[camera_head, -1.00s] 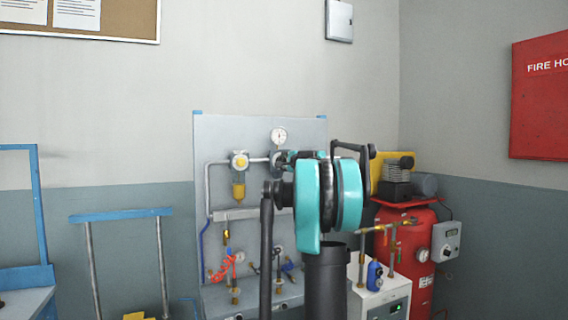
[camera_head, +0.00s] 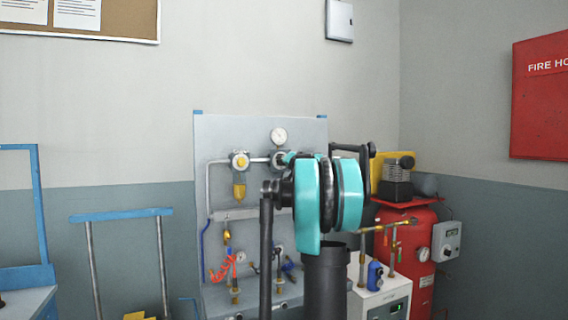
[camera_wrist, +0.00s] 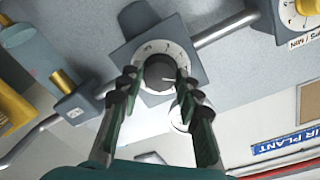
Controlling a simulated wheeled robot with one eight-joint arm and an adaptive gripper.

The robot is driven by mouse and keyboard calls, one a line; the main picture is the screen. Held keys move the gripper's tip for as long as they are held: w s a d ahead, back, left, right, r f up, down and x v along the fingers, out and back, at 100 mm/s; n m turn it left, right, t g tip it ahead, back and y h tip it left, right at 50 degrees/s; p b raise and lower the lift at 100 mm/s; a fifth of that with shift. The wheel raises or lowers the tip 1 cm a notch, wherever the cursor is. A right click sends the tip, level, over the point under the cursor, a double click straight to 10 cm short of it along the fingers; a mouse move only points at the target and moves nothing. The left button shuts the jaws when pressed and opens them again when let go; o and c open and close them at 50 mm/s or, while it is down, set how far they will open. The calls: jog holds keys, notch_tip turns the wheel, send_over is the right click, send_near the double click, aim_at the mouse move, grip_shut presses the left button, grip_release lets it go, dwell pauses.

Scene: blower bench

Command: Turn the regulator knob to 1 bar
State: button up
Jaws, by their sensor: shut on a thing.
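The regulator knob (camera_wrist: 159,76) is dark and round, with a short white line pointing to the right of the picture. A pale dial ring with small dark marks surrounds it, and the figures are too small to read. My gripper (camera_wrist: 157,88) has one finger on each side of the knob and is shut on it. In the head view the regulator (camera_head: 276,157) sits on the grey panel (camera_head: 220,135), below a round white gauge (camera_head: 278,135). My arm partly covers the regulator there and hides my fingertips.
A yellow-bowled filter unit (camera_head: 239,163) is left of the regulator on the same pipe. A red tank (camera_head: 408,250) stands right.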

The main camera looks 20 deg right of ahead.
jog(key=n, duration=0.5)
jog(key=shift+f, duration=0.15)
dwell(0.4)
jog(key=o, duration=1.2)
jog(key=shift+c, duration=0.2)
jog(key=s, duration=1.2)
jog(key=shift+a, duration=0.2)
